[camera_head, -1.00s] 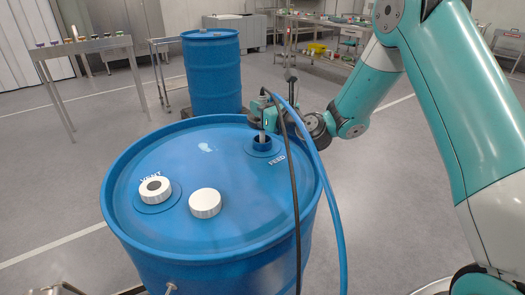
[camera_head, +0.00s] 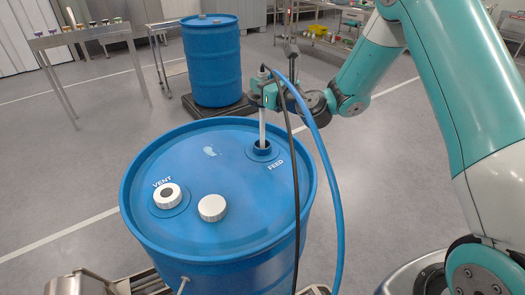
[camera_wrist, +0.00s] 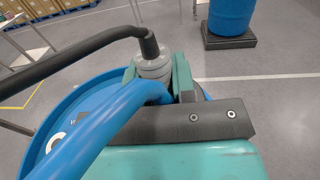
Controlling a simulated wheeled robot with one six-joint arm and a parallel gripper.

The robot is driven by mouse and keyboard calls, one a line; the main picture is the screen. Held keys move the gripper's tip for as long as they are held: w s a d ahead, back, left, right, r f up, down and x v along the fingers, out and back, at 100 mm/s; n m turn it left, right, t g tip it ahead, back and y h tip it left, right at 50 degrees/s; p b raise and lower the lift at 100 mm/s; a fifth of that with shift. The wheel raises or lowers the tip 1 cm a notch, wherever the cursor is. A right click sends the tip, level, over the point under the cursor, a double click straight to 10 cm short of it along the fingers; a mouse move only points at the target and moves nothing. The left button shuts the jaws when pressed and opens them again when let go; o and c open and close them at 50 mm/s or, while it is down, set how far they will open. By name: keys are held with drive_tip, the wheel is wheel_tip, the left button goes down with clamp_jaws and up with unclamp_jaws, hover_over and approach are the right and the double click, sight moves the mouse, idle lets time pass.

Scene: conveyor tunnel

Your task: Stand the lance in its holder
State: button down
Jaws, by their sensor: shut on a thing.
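The lance (camera_head: 262,128) is a pale, thin upright tube with a dark hose and a blue hose at its head. Its lower end goes into the dark FEED opening (camera_head: 262,150) of the near blue drum (camera_head: 225,240), so its tip is hidden. My gripper (camera_head: 265,94) is shut on the lance head above the drum lid. The wrist view shows the grey lance head (camera_wrist: 153,67) between the teal jaws, with the hoses crossing in front. I cannot make out the lance's holder for certain.
A white cap (camera_head: 212,208) lies on the lid beside the VENT fitting (camera_head: 167,195). The hoses (camera_head: 325,160) hang down the drum's right side. A second blue drum (camera_head: 212,65) stands behind on a dark pallet. Side tables (camera_head: 80,38) stand back left.

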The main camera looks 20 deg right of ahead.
drive_tip(key=shift+r+p, duration=5)
drive_tip(key=shift+r, duration=0.15)
wheel_tip(320, 180, up, 8)
drive_tip(key=p, duration=0.8)
drive_tip(key=shift+f, duration=0.25)
drive_tip(key=shift+s, duration=0.1)
